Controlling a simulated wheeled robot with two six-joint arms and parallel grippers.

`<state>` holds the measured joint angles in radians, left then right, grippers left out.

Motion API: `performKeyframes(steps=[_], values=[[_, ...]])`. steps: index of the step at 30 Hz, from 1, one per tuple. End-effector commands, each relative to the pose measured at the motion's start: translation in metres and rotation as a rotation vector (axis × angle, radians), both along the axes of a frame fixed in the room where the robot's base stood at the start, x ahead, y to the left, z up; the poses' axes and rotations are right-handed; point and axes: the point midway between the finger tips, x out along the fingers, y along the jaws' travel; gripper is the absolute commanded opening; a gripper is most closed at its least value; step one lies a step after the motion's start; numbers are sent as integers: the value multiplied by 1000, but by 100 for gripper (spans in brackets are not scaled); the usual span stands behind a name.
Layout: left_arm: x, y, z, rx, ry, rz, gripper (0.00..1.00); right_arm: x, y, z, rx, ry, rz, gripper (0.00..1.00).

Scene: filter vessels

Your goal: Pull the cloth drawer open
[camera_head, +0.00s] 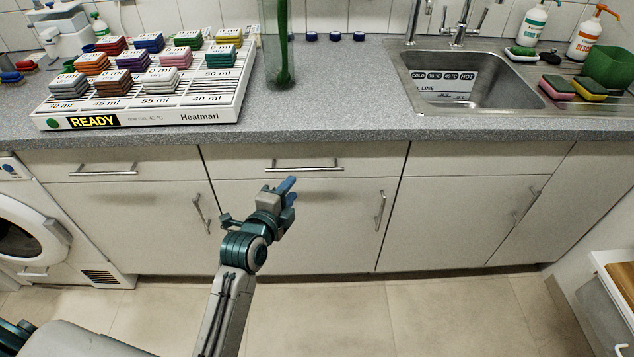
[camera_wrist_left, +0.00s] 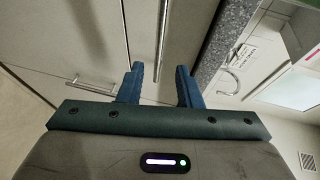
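A pale drawer front (camera_head: 232,163) sits under the worktop in the middle, flush with its neighbours, so it looks shut. No label marks it as the cloth drawer. Its horizontal metal bar handle (camera_head: 305,168) also shows in the left wrist view (camera_wrist_left: 162,38), running lengthwise into the gap between the fingers. My left gripper (camera_head: 289,191) is just below and in front of the handle. Its two blue fingers (camera_wrist_left: 160,86) are apart with nothing held. Whether the bar lies between the fingertips in depth I cannot tell. My right gripper is not in view.
Cupboard door handles (camera_head: 380,211) stand below the drawers. The worktop (camera_head: 330,115) carries a rack of coloured blocks (camera_head: 140,110) and a sink (camera_head: 468,85). The floor (camera_head: 420,310) in front is clear.

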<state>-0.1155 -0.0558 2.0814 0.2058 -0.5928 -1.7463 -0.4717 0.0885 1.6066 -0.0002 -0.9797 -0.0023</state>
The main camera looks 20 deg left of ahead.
Motion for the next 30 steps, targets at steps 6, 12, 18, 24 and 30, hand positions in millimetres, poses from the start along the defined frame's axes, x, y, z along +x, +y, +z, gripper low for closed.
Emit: performKeyframes(steps=[6,12,18,24,30], values=[[37,-4,-5,-2,1,0,32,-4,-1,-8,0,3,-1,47],[73,-9,-12,-2,2,1,32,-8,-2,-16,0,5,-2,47],[94,-11,-18,-2,3,1,32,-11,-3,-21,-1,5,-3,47],[100,-12,-19,-3,2,1,32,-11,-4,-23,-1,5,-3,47],[99,-12,-19,-3,2,1,26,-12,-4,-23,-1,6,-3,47]])
